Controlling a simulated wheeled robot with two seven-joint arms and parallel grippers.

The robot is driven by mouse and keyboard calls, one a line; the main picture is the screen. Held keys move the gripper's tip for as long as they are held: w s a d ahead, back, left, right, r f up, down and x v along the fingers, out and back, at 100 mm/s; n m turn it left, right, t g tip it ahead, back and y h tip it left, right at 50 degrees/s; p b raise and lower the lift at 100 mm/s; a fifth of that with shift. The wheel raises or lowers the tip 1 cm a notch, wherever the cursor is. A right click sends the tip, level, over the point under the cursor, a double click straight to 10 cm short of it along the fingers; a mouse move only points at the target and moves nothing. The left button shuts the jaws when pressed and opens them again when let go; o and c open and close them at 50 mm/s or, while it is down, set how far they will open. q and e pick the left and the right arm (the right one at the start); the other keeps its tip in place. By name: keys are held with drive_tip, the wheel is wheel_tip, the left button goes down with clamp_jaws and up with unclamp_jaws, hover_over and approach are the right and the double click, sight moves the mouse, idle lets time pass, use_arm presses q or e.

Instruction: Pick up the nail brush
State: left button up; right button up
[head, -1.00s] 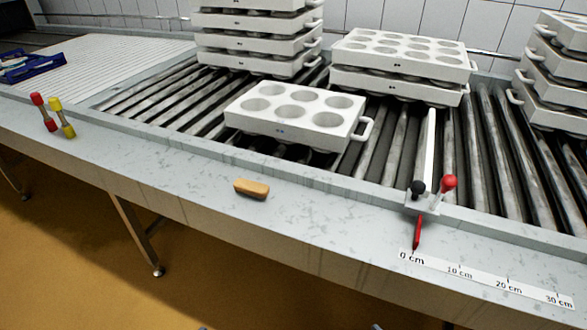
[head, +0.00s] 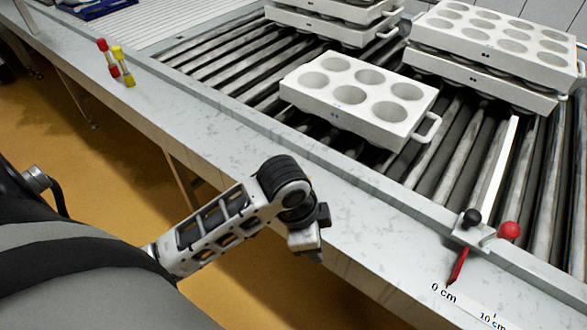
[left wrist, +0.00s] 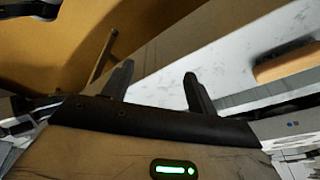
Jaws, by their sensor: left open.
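The nail brush (left wrist: 286,63) has a tan, wood-coloured body. It lies on the grey worktop at the right edge of the left wrist view, partly cut off by the frame. In the head view my left arm and gripper hide it. My left gripper (head: 312,250) is over the front edge of the worktop in the head view. In the left wrist view its two dark fingers (left wrist: 159,76) are apart with nothing between them, and the brush is to their right, clear of them. My right gripper is in neither view.
A white six-hole mould (head: 350,107) sits on the rollers behind the worktop, with stacked moulds (head: 490,50) further back. Red and yellow capped tubes (head: 124,68) stand at the left.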

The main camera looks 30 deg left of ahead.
use_arm(q)
drive_tip(key=w+a+r+m+g+y, duration=0.2)
drive_tip(key=w+a+r+m, duration=0.6)
drive_tip(key=w+a+r, duration=0.55)
drive_tip(key=f, duration=1)
drive_tip(key=shift+w+f, duration=0.35)
drive_tip(key=shift+f, duration=0.05)
drive_tip(key=shift+s+a+f, duration=0.1)
drive_tip(key=shift+a+f, duration=0.05)
drive_tip(key=shift+f, duration=1.25)
drive_tip(key=shift+s+a+f, duration=0.1)
drive_tip(key=shift+f, duration=1.25)
drive_tip(key=c, duration=1.1)
drive_tip(key=shift+r, duration=0.1)
